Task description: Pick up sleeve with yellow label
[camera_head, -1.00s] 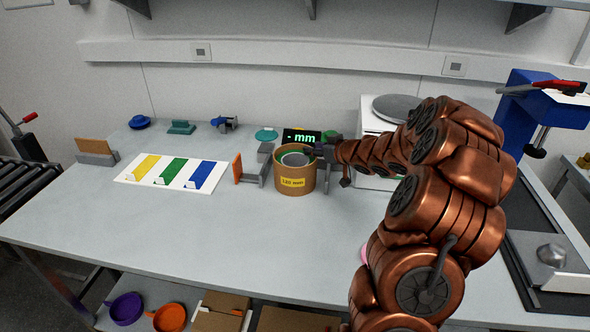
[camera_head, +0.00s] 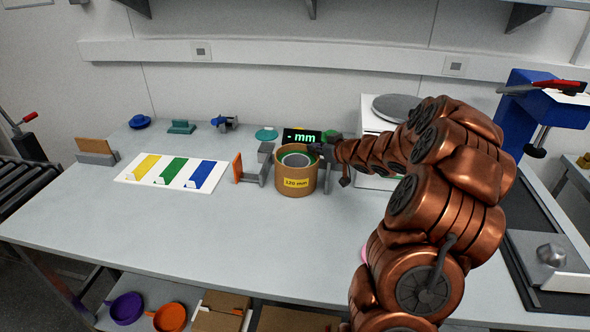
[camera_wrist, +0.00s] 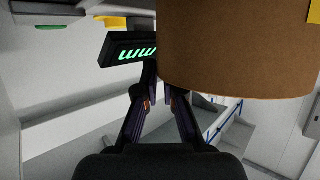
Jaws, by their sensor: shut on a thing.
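The sleeve (camera_head: 294,170) is a brown open cylinder with a yellow label (camera_head: 296,183) reading 120 mm. It stands upright at the middle of the bench, with a grey ring visible inside it. In the wrist view the brown sleeve (camera_wrist: 240,55) fills the upper right, and a corner of its yellow label shows at the edge. My gripper (camera_head: 319,152) is at the sleeve's upper right rim, shut on its wall. The fingers (camera_wrist: 163,92) show in the wrist view, with their tips partly hidden by the sleeve.
A display (camera_head: 301,136) reading "- mm" stands right behind the sleeve. A grey stand with an orange plate (camera_head: 238,168) is close on the left. A white board with yellow, green and blue strips (camera_head: 172,185) lies further left. The front bench is clear.

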